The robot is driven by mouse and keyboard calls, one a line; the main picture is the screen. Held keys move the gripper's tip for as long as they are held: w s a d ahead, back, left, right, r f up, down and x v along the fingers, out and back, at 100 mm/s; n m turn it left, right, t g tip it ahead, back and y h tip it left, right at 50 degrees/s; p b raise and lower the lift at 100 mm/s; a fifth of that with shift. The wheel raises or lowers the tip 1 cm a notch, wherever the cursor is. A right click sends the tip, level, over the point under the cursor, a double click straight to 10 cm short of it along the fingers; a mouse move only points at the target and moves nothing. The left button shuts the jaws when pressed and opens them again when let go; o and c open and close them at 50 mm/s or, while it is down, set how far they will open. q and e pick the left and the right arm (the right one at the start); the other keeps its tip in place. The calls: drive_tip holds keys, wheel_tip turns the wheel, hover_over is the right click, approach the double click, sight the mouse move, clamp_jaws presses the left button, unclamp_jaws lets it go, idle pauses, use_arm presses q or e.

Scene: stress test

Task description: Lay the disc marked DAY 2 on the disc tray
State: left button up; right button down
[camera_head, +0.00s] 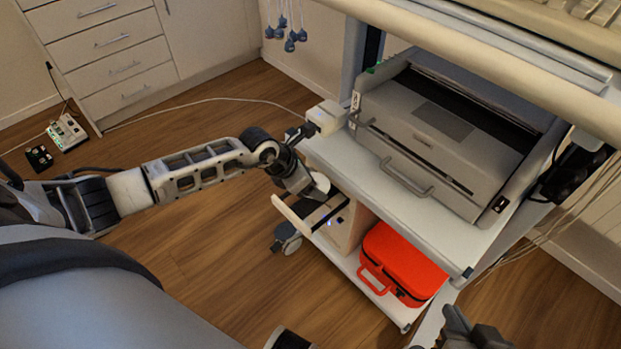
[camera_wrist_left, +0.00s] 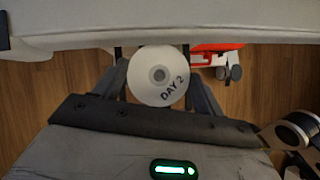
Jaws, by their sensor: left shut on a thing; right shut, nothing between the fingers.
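The white disc marked DAY 2 (camera_wrist_left: 149,91) shows flat-on in the left wrist view, between the two fingers of my left gripper (camera_wrist_left: 160,90). In the head view the left gripper (camera_head: 308,187) is shut on this disc (camera_head: 321,184), beside the lower bay of the cart. The disc tray (camera_head: 311,214) appears as a dark slide with a pale front, out from the beige computer (camera_head: 353,225), just below the gripper. The gap between disc and tray is unclear, and the arm covers part of the tray. My right gripper (camera_head: 466,331) is shut and empty at the bottom right.
A printer (camera_head: 430,135) stands on the shelf (camera_head: 455,240) above the computer, close over the left gripper. A red case (camera_head: 402,262) sits right of the computer. A small white box (camera_head: 326,117) juts from the shelf corner. Open wooden floor lies to the left.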

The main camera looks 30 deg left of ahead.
sight(310, 201)
use_arm(q)
drive_tip(key=shift+f+b, duration=1.05)
drive_tip(key=shift+f, duration=0.3)
drive_tip(key=shift+f+b, duration=1)
drive_tip(key=shift+f, duration=0.05)
use_arm(e)
drive_tip(key=shift+w+a+f+n+y, duration=0.2)
drive_tip(key=shift+a+f, duration=0.2)
drive_tip(key=shift+f, duration=0.15)
drive_tip(key=shift+w+a+f+n+y, duration=0.1)
drive_tip(key=shift+a+f+y, duration=0.1)
drive_tip(key=shift+a+f, duration=0.25)
drive_tip(key=shift+f, duration=0.1)
drive_tip(key=shift+w+d+r, duration=0.15)
drive_tip(key=shift+w+r, duration=0.15)
drive_tip(key=shift+r, duration=0.05)
use_arm(q)
drive_tip(key=shift+f, duration=0.5)
use_arm(e)
drive_tip(key=shift+s+f, duration=0.25)
drive_tip(key=shift+f, duration=0.3)
